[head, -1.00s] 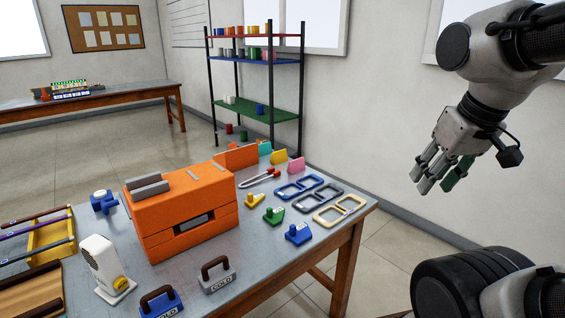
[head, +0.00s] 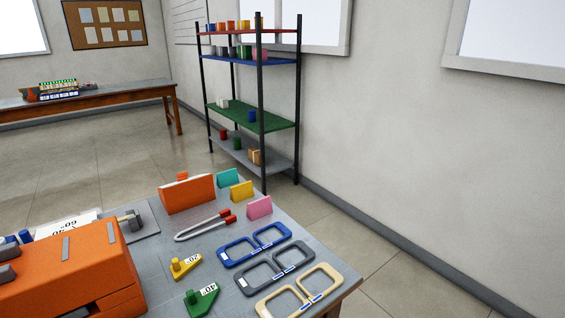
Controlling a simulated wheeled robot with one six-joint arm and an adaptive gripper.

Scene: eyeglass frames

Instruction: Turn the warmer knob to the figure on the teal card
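The teal card (head: 228,178) stands upright near the far edge of the table, between an orange block and a yellow card. No figure can be read on it from here. A large orange box (head: 60,268), perhaps the warmer, fills the lower left and is cut off by the picture's edge. Behind it lies a white plate (head: 68,222) printed with figures, among them what looks like 60 and 30. Beside the plate is a small grey fitting (head: 130,220); I cannot tell whether it is a knob. My gripper is out of view.
Blue (head: 253,245), grey (head: 274,267) and cream (head: 299,290) eyeglass frames lie along the table's right side. Yellow (head: 185,265) and green (head: 201,299) wedges, red-tipped tongs (head: 204,226) and a pink card (head: 259,207) are nearby. A shelf rack (head: 252,122) stands behind. Floor is clear at right.

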